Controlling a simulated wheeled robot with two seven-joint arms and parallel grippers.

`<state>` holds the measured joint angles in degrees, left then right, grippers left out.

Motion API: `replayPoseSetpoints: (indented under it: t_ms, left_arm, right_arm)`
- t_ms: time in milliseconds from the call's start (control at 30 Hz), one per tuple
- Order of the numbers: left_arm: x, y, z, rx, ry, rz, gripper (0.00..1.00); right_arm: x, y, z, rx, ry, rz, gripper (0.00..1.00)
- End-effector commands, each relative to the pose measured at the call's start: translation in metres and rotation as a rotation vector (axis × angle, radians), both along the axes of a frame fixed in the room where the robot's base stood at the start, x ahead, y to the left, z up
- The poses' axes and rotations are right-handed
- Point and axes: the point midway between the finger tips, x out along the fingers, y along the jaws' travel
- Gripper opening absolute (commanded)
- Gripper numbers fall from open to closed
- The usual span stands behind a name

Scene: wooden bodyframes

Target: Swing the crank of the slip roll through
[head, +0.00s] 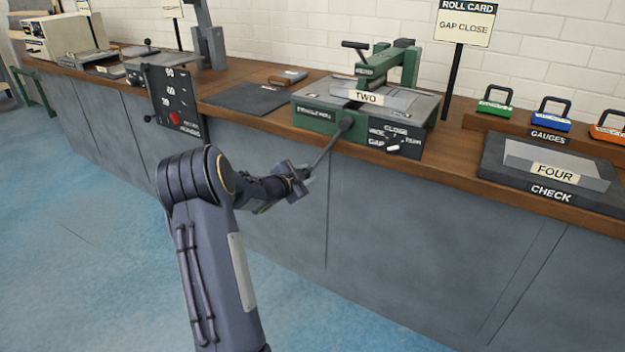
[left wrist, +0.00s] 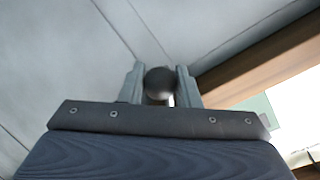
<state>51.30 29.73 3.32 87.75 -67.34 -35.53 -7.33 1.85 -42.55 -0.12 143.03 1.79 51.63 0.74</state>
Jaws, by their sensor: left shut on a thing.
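The slip roll (head: 340,122) is a green machine on the wooden bench, with a plate marked TWO (head: 368,96) lying on it. Its crank (head: 325,147) is a dark rod that runs from a round hub on the machine's front down and left, past the bench edge. My left gripper (head: 303,174) is at the lower end of the crank. In the left wrist view, my left gripper (left wrist: 160,88) is shut on the round dark knob (left wrist: 159,80) of the crank. The gap switch panel (head: 393,141) is right of the hub. My right gripper is not in view.
A sign reading GAP CLOSE (head: 464,24) stands behind the slip roll. A plate marked FOUR (head: 556,165) lies on the CHECK pad (head: 490,165) at right, near coloured gauges (head: 551,119). A dark mat (head: 243,98) lies left of the machine. The grey cabinet front is below the crank.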

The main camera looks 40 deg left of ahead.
Motion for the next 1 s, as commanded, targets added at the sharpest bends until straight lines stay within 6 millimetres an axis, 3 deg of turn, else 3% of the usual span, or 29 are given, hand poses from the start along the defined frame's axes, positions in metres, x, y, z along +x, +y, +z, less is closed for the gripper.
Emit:
replayPoseSetpoints:
  t_ms: [500,1000]
  left_arm:
    - [-0.009,0.037,0.03,0.237,0.056,0.003,0.0]
    - [-0.012,0.05,0.045,0.342,0.08,0.002,0.0]
  right_arm:
    - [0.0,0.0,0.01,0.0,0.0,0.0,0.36]
    - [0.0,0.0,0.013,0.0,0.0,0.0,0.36]
